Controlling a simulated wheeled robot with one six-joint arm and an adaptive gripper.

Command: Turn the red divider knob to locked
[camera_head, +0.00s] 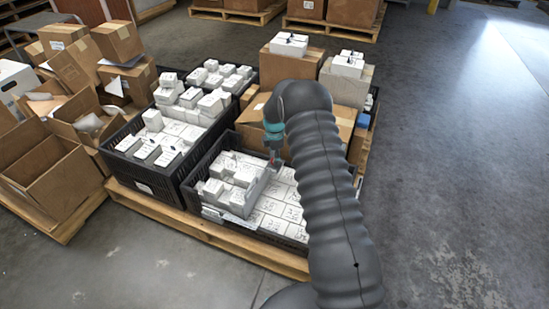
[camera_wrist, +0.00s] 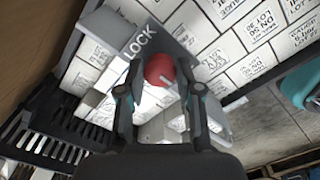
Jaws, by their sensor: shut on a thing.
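The red divider knob (camera_wrist: 160,69) is in the middle of the wrist view, on a grey divider plate (camera_wrist: 172,38) with the word LOCK printed on it. My gripper (camera_wrist: 160,88) has one finger on each side of the knob and is shut on it. A short pale pointer mark shows at the knob's lower right; how it lines up with the lettering is hard to tell. In the head view my gripper (camera_head: 275,155) reaches down into the front black crate (camera_head: 213,167), at the divider. The fingers hide part of the knob.
White labelled boxes (camera_head: 280,212) fill the crate on both sides of the divider. A second black crate (camera_head: 150,178) stands to the left, and cardboard boxes (camera_head: 290,66) stand behind. All rest on a wooden pallet (camera_head: 215,236). Grey floor is clear at the right.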

